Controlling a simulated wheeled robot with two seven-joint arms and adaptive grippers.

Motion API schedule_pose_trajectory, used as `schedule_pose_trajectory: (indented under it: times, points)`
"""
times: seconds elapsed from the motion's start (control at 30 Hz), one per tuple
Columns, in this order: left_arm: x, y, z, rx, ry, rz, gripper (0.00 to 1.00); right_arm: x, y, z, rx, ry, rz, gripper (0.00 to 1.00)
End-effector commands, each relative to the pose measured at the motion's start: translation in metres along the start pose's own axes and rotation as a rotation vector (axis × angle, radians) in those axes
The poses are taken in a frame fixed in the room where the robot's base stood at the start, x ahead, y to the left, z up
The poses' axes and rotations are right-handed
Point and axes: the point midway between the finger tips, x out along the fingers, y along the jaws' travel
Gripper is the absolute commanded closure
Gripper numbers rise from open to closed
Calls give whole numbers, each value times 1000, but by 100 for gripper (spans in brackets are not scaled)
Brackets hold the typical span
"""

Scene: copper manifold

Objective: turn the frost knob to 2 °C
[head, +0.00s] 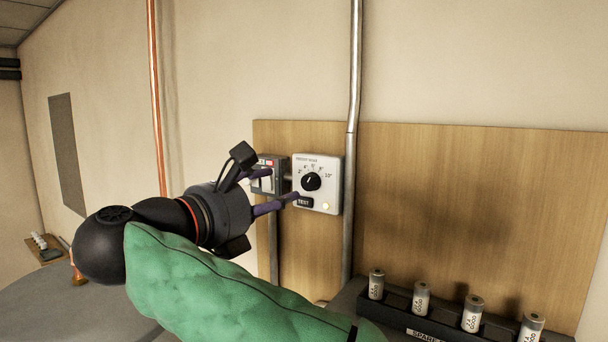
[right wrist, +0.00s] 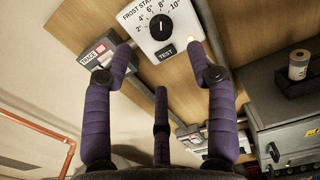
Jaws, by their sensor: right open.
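The frost knob (head: 311,182) is a round black dial on a white frost-stat box (head: 331,199), mounted on a wooden panel. Its scale runs from 2 to 10 degrees. The knob's white mark points roughly upward, around the middle numbers; the exact reading is too small to tell. It also shows in the right wrist view (right wrist: 160,27). My left gripper is out of view.
A grey switch box (head: 264,182) sits just left of the frost-stat box. A grey vertical pipe (head: 352,90) runs behind its right side. A black rack (head: 398,300) holds several upright cells at the lower right. A copper pipe (head: 154,80) stands left.

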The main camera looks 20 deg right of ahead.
Motion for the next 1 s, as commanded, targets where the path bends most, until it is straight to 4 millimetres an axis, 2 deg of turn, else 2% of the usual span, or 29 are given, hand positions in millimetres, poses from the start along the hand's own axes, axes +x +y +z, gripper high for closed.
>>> schedule_pose_trajectory:
  times: [0.3, 0.5, 0.7, 0.97, 1.0]
  points:
    - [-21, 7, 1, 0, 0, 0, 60, 58, -1, 3, -3, 0, -4, 43]
    - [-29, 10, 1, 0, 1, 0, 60, 83, -1, 2, -3, -1, -2, 43]
    - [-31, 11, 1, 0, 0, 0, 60, 92, 0, 1, -2, -1, 1, 43]
    - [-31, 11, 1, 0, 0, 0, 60, 93, 0, 0, -2, -2, 1, 43]
    - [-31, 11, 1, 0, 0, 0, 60, 93, 0, 0, -2, -2, 1, 54]
